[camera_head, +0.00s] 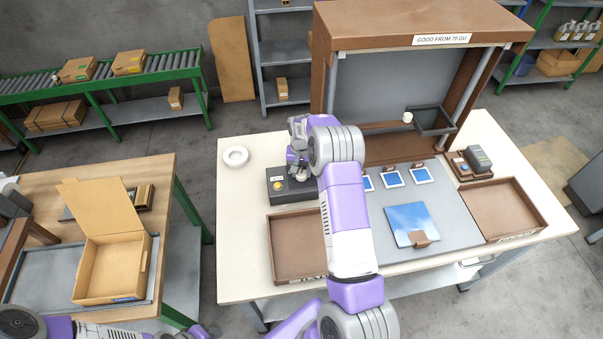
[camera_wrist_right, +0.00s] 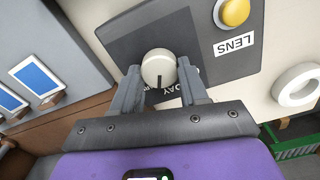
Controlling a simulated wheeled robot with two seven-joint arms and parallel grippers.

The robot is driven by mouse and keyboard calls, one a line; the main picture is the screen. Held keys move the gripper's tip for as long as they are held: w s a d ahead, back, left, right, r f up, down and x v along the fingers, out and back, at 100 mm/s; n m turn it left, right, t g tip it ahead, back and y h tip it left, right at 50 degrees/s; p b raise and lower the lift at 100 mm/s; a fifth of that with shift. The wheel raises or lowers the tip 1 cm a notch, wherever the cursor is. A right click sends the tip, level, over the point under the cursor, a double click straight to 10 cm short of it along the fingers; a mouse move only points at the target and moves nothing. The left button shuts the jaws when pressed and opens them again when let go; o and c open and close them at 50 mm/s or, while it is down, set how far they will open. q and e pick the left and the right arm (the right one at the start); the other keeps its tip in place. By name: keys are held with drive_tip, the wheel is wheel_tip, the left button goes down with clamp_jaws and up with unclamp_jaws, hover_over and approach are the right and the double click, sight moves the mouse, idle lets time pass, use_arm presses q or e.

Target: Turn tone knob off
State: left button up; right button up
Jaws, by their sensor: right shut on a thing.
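A dark control box (camera_head: 292,190) with a yellow button (camera_head: 277,185) stands at the back left of the pale bench. In the right wrist view a round white knob (camera_wrist_right: 158,66) sits on its dark panel (camera_wrist_right: 205,35). A dark pointer line on the knob points down the picture, near a partly hidden label ending in "DAY". My right gripper (camera_wrist_right: 160,84) is shut on the knob, one finger on each side. In the head view, my right arm hides the knob. My left gripper (camera_head: 205,331) shows only partly at the bottom edge, and its jaws cannot be made out.
The yellow button (camera_wrist_right: 235,12) with a "LENS" label and a white ring (camera_wrist_right: 297,84) lie close to the knob. A brown tray (camera_head: 287,275) and a blue tablet (camera_head: 408,222) are on the bench. A brown hooded booth (camera_head: 420,20) rises behind.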

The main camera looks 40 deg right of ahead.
sight(301, 173)
drive_tip(key=n+b, duration=0.1)
drive_tip(key=n, duration=0.2)
drive_tip(key=shift+n, duration=0.3)
drive_tip(key=n+b, duration=0.1)
drive_tip(key=n, duration=0.2)
drive_tip(key=shift+n, duration=0.3)
drive_tip(key=n+b, duration=0.1)
drive_tip(key=n, duration=0.2)
drive_tip(key=shift+n, duration=2.4)
drive_tip(key=shift+r, duration=0.1)
drive_tip(key=o, duration=1.1)
drive_tip(key=shift+c, duration=0.2)
wheel_tip(301, 173, up, 8)
drive_tip(key=shift+f, duration=0.25)
